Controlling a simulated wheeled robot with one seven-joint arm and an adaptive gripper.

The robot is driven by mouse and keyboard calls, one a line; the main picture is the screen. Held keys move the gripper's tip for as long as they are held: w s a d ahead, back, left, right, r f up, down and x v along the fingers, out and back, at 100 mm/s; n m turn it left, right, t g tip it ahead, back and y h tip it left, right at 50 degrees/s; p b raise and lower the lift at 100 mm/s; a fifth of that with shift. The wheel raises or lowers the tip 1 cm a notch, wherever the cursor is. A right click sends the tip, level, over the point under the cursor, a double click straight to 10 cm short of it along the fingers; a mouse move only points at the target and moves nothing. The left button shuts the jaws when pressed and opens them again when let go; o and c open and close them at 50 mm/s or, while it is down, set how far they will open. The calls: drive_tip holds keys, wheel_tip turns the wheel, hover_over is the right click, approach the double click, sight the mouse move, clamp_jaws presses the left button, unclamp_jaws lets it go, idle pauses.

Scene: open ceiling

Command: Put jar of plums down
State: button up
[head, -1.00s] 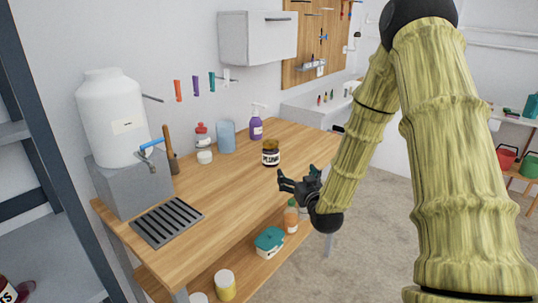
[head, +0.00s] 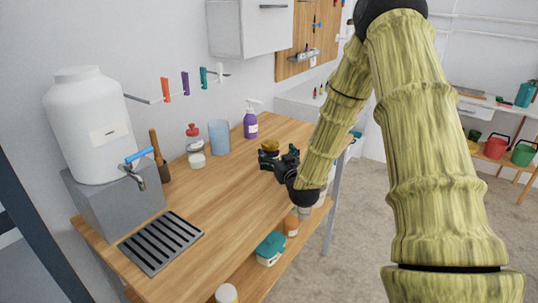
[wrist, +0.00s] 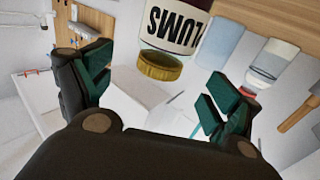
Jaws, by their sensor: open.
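The jar of plums stands upright on the wooden workbench (head: 200,215), near its right end. In the head view its gold lid (head: 270,146) shows above my gripper (head: 276,160), which hides much of the dark body. In the wrist view the jar is upside down, its white label (wrist: 172,32) and gold lid (wrist: 160,66) ahead of and between the fingers. My gripper (wrist: 152,84) is open, green finger pads spread to either side, with no visible contact on the jar.
A purple spray bottle (head: 250,122), a blue cup (head: 219,137) and a red-capped bottle (head: 194,146) stand along the wall side. A white tank (head: 88,125) and a slotted black drain tray (head: 160,242) are at left. The middle of the bench is clear.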

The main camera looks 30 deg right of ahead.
sight(270, 143)
drive_tip(key=shift+p+x, duration=0.7)
drive_tip(key=shift+x, duration=2.4)
drive_tip(key=shift+a, duration=0.1)
drive_tip(key=c, duration=1.7)
drive_tip(key=shift+r, duration=0.1)
